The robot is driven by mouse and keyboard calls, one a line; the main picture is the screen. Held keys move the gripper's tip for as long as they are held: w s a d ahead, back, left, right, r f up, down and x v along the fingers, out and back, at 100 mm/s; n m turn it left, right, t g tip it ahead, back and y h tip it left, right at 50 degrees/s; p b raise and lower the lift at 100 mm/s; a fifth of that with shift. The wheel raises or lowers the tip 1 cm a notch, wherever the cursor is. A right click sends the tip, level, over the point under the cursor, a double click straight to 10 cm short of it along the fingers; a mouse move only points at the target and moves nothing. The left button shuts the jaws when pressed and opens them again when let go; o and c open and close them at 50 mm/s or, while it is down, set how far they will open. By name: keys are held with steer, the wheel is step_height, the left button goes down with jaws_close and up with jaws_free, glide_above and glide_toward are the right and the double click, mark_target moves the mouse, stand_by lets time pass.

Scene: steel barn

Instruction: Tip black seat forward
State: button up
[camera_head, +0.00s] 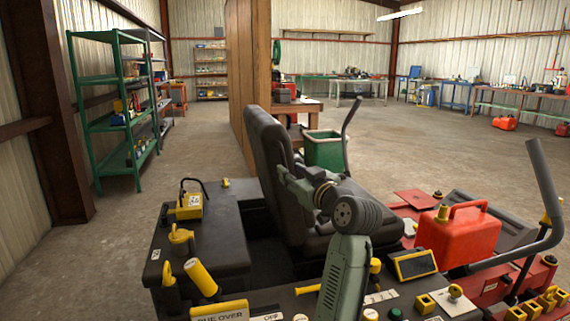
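The black seat (268,150) stands in the middle of the view, its backrest upright and leaning slightly back to the left. Its cushion (385,222) extends to the right, partly hidden behind my arm. My grey-green arm rises from the bottom centre and bends left across the seat. My gripper (286,175) is at the far end of the arm, in front of the backrest's right side. It is small and dark against the seat, so I cannot tell whether it touches the backrest or how its fingers stand.
A red fuel can (459,238) and a black bent lever (545,195) stand to the right. Another lever (347,130) rises behind the cushion, near a green bin (323,151). A black box (208,240) with yellow-handled parts is at left. Open floor lies beyond.

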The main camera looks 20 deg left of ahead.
mark_target(285, 166)
steer(key=p+x, duration=0.1)
steer(key=x, duration=0.4)
steer(key=shift+w, duration=0.1)
steer(key=shift+c, duration=0.5)
jaws_close()
stand_by(0.3)
